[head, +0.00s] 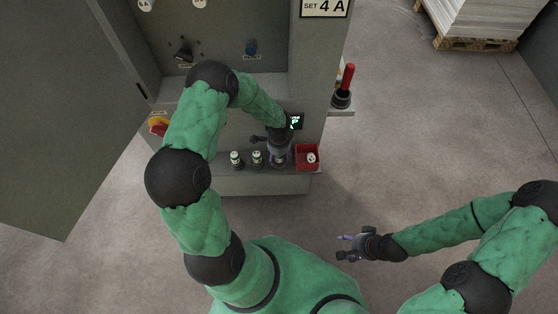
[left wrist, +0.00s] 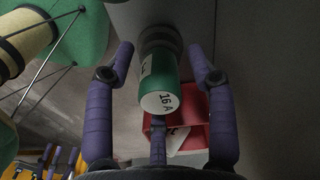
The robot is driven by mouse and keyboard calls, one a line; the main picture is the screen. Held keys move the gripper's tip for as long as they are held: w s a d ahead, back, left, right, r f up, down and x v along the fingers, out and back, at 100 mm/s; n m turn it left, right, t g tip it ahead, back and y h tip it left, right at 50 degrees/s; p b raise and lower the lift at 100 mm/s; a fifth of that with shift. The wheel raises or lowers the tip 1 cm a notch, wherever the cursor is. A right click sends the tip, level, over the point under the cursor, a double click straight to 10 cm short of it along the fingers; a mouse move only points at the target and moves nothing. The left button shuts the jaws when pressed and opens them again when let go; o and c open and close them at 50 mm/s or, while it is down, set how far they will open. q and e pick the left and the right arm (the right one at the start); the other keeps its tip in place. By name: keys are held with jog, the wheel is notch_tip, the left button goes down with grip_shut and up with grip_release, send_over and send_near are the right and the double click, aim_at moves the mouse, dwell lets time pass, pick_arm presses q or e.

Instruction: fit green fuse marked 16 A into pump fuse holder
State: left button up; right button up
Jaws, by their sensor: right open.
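The green fuse (left wrist: 155,85) marked 16 A stands with its labelled white end toward the left wrist camera, its far end at a dark round base. My left gripper (head: 279,157) is at the shelf; in the left wrist view its purple fingers (left wrist: 160,55) are spread on both sides of the fuse, with visible gaps. A third finger is below the fuse. My right gripper (head: 348,246) is open and empty, away from the cabinet at the lower right.
Two other fuses stand left of my left gripper on the shelf (head: 240,183), one here (head: 236,159). A red box (head: 316,163) holding a white item is right of it. A red-handled tool (head: 345,80) stands on a side ledge. An open cabinet door (head: 60,110) is at left.

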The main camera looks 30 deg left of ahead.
pick_arm(q)
grip_shut()
jog(key=shift+r, duration=0.1)
jog(key=shift+r+p, duration=1.4)
jog(key=shift+r, duration=0.55)
